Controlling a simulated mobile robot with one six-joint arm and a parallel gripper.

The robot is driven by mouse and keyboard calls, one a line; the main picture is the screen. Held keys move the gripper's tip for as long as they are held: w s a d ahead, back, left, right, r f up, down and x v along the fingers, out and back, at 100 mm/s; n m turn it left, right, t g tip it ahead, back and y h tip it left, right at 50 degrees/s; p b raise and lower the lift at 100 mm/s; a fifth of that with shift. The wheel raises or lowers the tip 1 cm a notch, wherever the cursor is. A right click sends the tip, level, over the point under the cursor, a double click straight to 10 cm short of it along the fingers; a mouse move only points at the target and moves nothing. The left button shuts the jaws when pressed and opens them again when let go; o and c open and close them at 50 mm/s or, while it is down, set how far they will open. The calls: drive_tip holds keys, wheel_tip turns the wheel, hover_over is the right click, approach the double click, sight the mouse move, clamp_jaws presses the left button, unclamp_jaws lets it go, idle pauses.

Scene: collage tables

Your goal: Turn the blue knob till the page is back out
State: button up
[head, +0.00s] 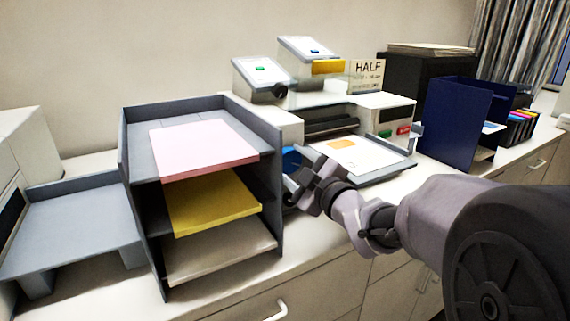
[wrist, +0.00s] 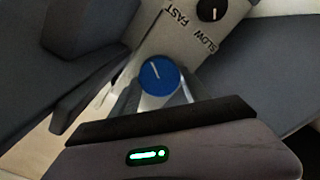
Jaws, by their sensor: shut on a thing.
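The blue knob (head: 291,158) is on the side of the white machine (head: 292,125), facing the shelf unit. In the wrist view the round blue knob (wrist: 159,76) carries a white pointer line. My gripper (head: 295,176) is shut on the knob, with one fingertip at each side of it, as the wrist view shows. It hides part of the knob in the head view. A white page (head: 366,163) with an orange patch lies on the grey tray (head: 400,170) at the machine's front, below its dark slot. I cannot tell whether its back edge is inside the slot.
A grey shelf unit (head: 132,170) with pink, yellow and pale paper stands close left of my gripper. A black dial (wrist: 211,10) marked SLOW and FAST sits near the knob. A dark blue holder (head: 452,120) stands right. A HALF sign (head: 367,75) stands behind.

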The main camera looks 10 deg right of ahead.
drive_tip(key=o, duration=1.4)
